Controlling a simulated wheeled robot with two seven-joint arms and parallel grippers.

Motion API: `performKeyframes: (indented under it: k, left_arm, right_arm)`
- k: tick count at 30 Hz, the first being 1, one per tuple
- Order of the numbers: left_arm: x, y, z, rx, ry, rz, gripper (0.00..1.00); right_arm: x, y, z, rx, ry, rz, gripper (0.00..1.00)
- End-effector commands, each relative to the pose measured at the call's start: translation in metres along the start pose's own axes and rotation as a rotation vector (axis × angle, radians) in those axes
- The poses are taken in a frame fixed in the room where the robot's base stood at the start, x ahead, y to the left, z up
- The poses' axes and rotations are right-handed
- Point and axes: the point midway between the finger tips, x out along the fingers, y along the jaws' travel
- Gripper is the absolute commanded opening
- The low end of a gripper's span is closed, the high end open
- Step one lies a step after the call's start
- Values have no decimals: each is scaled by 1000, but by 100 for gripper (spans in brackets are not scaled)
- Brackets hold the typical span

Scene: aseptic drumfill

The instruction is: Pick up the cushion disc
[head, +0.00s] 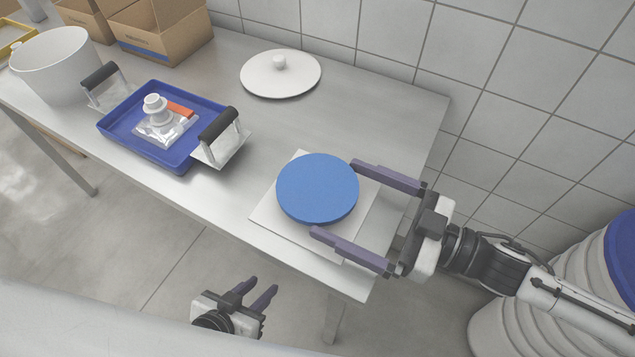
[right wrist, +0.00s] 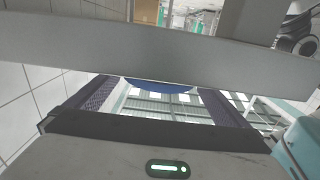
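The cushion disc (head: 318,188) is a thick blue round pad lying on a white square board on the table's right part. My right gripper (head: 338,199) is open wide, coming from the right. Its two long fingers reach toward the disc, one at its far right side and one at its near side, with the disc's right edge close to the fingertips. My left gripper (head: 262,290) is open and empty, below and in front of the table edge.
The white board (head: 275,222) lies under the disc. A blue tray (head: 165,152) with handles holds a white fitting (head: 157,108) and a bag. A tiled wall bounds the back.

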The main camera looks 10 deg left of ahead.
Motion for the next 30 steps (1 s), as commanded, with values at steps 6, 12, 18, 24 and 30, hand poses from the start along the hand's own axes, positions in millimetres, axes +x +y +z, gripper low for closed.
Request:
performKeyframes:
  k: [6, 12, 18, 24, 30]
  left_arm:
    - [0, 0, 1, 0, -2, 0, 31]
    - [-1, 0, 3, 0, -7, 0, 31]
    - [-5, 1, 2, -1, -11, 1, 31]
    - [-9, 2, -1, -1, -11, 1, 31]
    - [-11, 2, -3, -1, -10, 2, 31]
  right_arm:
    - [0, 0, 0, 0, 1, 0, 70]
    - [0, 0, -2, 0, 1, -1, 70]
    - [0, 0, -27, -3, 4, -2, 70]
    - [-1, 0, -69, -5, 3, -2, 70]
    - [3, -4, -98, -3, 4, -6, 70]
